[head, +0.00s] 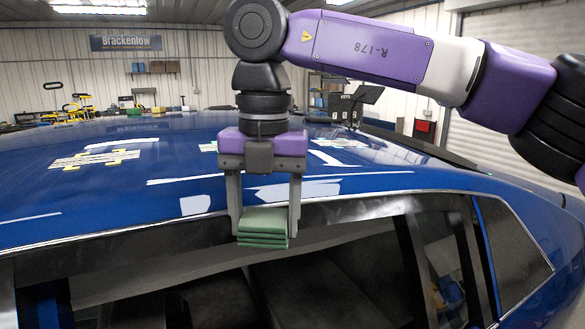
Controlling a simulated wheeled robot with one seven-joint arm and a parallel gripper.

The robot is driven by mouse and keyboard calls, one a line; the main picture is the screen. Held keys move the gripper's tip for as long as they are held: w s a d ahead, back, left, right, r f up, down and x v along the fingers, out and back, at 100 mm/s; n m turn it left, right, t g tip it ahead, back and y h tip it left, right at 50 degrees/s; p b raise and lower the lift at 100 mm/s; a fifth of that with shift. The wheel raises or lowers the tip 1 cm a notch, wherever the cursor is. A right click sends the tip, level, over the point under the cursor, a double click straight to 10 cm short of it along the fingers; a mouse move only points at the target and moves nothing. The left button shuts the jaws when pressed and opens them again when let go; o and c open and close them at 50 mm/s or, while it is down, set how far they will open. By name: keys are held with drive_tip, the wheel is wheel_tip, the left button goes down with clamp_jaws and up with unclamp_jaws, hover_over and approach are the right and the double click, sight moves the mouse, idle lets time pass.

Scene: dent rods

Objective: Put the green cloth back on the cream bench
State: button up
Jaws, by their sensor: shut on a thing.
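My gripper (265,213) points straight down in the head view and is shut on a folded green cloth (263,229). The cloth shows as several flat layers between the two fingers. It appears in front of the blue car's roof edge, over the side window opening; I cannot tell whether it touches the car. I cannot make out a cream bench with certainty in this view.
A blue car (110,199) with a glossy roof fills the foreground, with reflections on it. Behind are cluttered worktops, a wall sign (126,43), shelves and a red box (422,126).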

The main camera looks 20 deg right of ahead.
drive_tip(key=s+a+f+n, duration=0.2)
drive_tip(key=s+a+f, duration=0.1)
drive_tip(key=a+f, duration=0.5)
drive_tip(key=s+a+f+n, duration=0.3)
drive_tip(key=a+f, duration=0.5)
drive_tip(key=f, duration=0.4)
drive_tip(key=shift+s+g, duration=0.15)
drive_tip(key=shift+g, duration=0.15)
